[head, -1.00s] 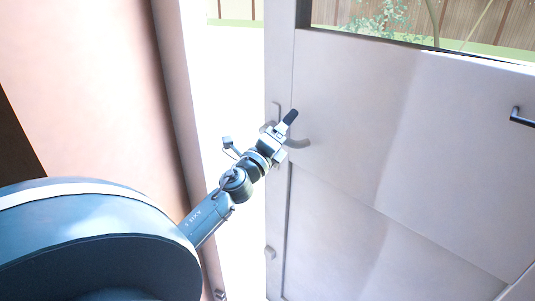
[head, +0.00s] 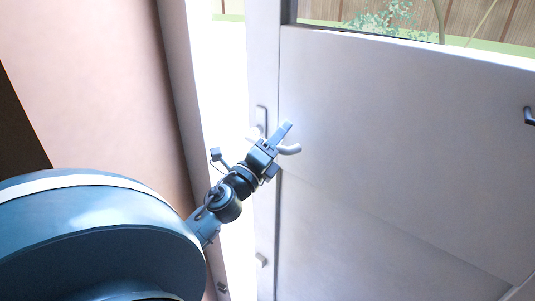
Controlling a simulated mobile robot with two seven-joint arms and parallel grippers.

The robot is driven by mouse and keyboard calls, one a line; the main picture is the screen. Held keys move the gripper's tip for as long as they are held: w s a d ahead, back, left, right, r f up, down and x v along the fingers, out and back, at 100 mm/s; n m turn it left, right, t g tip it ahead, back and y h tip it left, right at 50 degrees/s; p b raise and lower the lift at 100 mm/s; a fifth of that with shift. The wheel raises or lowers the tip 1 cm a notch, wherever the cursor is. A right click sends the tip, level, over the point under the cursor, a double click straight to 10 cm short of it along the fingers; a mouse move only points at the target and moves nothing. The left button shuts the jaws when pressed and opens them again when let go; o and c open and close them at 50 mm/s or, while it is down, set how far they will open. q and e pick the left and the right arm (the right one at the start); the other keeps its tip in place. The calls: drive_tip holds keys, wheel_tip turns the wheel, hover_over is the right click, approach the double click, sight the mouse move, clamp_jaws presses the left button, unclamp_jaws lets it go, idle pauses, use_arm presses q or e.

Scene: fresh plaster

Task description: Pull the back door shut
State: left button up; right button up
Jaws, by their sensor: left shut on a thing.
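The back door (head: 380,130) is a pale panelled door with a window at its top, standing ajar. A bright gap shows between its left edge and the frame (head: 186,110). Its lever handle (head: 291,149) sits near the left edge, on a tall plate. My left gripper (head: 281,137) is at the handle, shut on it, and the fingers hide part of the lever. My right gripper is not in view.
A pinkish plaster wall (head: 90,80) stands at the left. A dark bar handle (head: 530,116) shows at the right edge. Outside, a fence and a plant show through the window. The gap beside the door is clear apart from my arm.

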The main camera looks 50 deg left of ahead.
use_arm(q)
drive_tip(key=s+d+b, duration=0.1)
drive_tip(key=s+d, duration=0.1)
drive_tip(key=s, duration=0.3)
drive_tip(key=shift+s+d, duration=0.3)
drive_tip(key=shift+d, duration=0.05)
drive_tip(key=shift+f, duration=0.15)
idle(0.5)
